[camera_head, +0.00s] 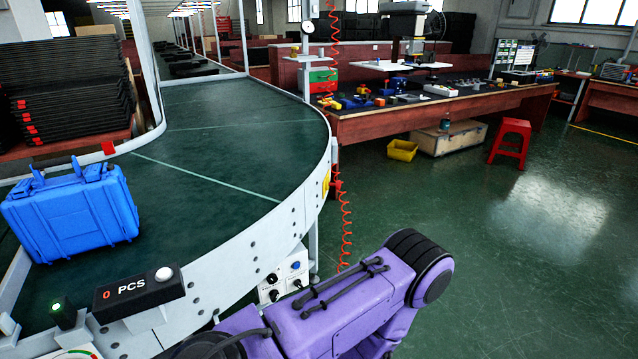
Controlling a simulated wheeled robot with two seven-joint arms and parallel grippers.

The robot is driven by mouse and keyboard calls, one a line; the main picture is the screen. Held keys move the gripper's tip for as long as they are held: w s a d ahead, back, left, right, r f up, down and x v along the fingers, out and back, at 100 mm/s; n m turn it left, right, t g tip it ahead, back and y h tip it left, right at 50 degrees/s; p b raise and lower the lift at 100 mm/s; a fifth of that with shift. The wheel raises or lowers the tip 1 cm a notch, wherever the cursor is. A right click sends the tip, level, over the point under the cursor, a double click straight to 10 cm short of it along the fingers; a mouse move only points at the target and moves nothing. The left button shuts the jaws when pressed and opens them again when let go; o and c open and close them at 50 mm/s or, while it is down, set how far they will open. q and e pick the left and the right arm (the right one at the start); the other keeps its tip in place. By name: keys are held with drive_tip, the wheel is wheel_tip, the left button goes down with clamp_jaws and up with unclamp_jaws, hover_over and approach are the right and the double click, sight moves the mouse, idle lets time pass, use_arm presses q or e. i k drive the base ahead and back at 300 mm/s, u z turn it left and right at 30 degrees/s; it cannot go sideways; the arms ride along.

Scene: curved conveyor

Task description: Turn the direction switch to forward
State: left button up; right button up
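Neither of my grippers shows. A counter (138,291) reading "0 PCS", with a white button, and a green-lit knob (64,315) are on the conveyor's near edge.
A blue case (75,215) stands on the belt at the left. A coiled red hose (345,225) hangs beside the conveyor's outer edge. A workbench (430,115), a yellow bin (402,150) and a red stool (511,140) are farther back. The right floor is clear.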

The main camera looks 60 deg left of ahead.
sight(274, 294)
drive_tip(key=i, duration=1.05)
drive_tip(key=u, duration=1.9)
